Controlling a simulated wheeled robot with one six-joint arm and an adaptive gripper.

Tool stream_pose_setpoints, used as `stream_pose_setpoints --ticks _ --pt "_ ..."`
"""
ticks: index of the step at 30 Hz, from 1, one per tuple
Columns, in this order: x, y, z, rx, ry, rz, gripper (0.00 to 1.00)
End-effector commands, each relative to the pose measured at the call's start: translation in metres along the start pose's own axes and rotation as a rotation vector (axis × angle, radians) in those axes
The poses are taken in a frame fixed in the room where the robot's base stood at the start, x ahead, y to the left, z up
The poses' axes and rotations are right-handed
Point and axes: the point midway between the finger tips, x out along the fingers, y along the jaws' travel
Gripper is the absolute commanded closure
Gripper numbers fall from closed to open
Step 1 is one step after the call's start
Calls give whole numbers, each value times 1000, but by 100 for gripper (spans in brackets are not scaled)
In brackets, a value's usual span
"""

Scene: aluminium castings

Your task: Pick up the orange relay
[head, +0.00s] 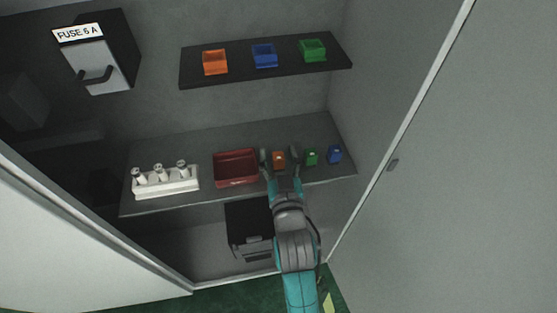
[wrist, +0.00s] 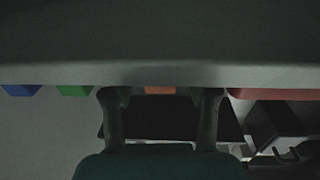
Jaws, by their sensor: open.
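The orange relay (head: 279,159) is a small block on the lower shelf, between the red tray and a green relay. My gripper (head: 279,156) is open, with one finger on each side of the orange relay in the head view. In the wrist view, the orange relay (wrist: 160,90) shows as a thin strip between the two finger tips of my gripper (wrist: 160,97). Whether the fingers touch it cannot be told. The rest of the relay is hidden in the wrist view.
A green relay (head: 311,157) and a blue relay (head: 334,154) stand to the right. A red tray (head: 236,181) is close on the left, with a white fuse block (head: 166,188) beyond. Orange, blue and green bins sit on the upper shelf (head: 190,76). Cabinet doors flank the opening.

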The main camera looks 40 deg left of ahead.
Motion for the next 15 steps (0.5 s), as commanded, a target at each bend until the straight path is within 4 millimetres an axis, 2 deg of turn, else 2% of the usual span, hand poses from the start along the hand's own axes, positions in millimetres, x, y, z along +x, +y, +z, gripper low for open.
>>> stream_pose_setpoints --ticks 7,8,14,15 --pt "2 0 0 0 0 0 42" --pt "2 0 0 0 0 0 47" --pt "2 0 0 0 0 0 97" --pt "2 0 0 0 0 0 100"
